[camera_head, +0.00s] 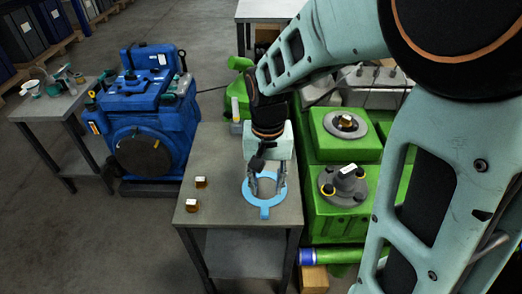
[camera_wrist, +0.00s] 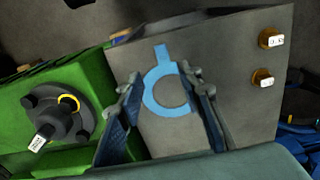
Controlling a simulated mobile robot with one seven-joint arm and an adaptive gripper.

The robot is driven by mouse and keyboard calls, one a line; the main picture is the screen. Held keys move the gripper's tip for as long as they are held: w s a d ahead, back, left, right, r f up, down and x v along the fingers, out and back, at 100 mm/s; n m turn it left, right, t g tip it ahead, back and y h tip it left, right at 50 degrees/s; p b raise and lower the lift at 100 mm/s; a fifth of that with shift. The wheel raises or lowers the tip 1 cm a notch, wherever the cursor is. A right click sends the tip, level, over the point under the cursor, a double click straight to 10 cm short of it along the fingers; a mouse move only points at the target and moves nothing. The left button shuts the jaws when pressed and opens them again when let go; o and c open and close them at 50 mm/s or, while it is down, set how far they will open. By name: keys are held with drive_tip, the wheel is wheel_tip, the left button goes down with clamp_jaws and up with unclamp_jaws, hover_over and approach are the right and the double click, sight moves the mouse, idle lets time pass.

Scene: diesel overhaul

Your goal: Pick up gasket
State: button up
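The gasket (camera_head: 264,211), a flat light-blue ring with a tab, lies on the grey table (camera_head: 218,170) near its front right corner. My gripper (camera_head: 267,186) points down over it, with the fingers apart. In the wrist view the gasket (camera_wrist: 172,112) shows between the two open fingers of my gripper (camera_wrist: 164,80), its tab pointing away. Nothing is held. The right finger overlaps the ring's edge in this view; I cannot tell whether either finger touches it.
A green engine (camera_head: 334,222) with grey round flanges stands close on the right. A blue engine (camera_head: 160,125) stands to the left. The table's middle is clear.

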sight(265, 212)
drive_tip(key=f+b, duration=0.1)
drive_tip(key=f, duration=0.4)
drive_tip(key=f+b, duration=0.1)
drive_tip(key=f, duration=0.4)
drive_tip(key=shift+s+a+f, duration=0.15)
drive_tip(key=shift+s+f, duration=0.05)
drive_tip(key=shift+f, duration=0.2)
clamp_jaws()
